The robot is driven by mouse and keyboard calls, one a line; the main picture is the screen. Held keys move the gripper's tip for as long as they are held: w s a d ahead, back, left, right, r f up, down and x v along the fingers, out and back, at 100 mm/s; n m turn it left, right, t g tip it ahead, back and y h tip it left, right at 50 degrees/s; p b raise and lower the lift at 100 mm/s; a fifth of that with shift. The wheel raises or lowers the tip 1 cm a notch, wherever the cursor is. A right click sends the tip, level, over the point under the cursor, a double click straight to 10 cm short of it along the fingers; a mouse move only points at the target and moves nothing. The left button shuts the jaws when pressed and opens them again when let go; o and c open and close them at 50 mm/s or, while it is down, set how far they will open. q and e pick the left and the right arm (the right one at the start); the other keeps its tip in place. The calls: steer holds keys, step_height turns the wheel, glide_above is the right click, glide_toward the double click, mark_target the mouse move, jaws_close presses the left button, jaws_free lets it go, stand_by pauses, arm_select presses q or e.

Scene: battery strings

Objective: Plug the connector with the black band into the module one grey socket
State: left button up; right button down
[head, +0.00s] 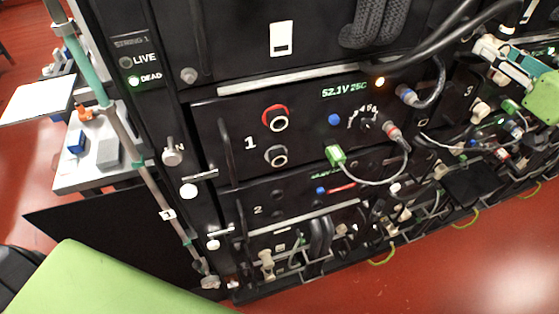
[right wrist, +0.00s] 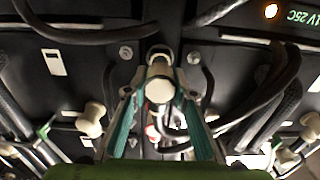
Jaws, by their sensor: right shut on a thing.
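Module one (head: 310,110) is a black panel marked 1. Its grey socket (head: 276,156) is empty, below the red-ringed socket (head: 276,118). My right gripper (head: 500,52) is at the upper right of the head view, away from that socket. In the right wrist view its teal-lined fingers (right wrist: 160,84) are shut on a pale round-ended connector (right wrist: 160,92). I cannot make out a black band on it. My left gripper is not in view.
Thick black cables (head: 440,55) hang across the upper right of the rack. A green plug (head: 335,155) with a grey lead sits right of the grey socket. A vertical handle (head: 227,150) stands at module one's left. A side table (head: 95,165) stands at the left.

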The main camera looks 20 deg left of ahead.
stand_by(0.3)
steer(key=shift+s+d+f+b, duration=0.15)
steer(key=shift+s+d+b, duration=0.1)
steer(key=shift+b, duration=0.15)
steer(key=shift+b+v, duration=1.55)
steer(key=shift+v, duration=0.55)
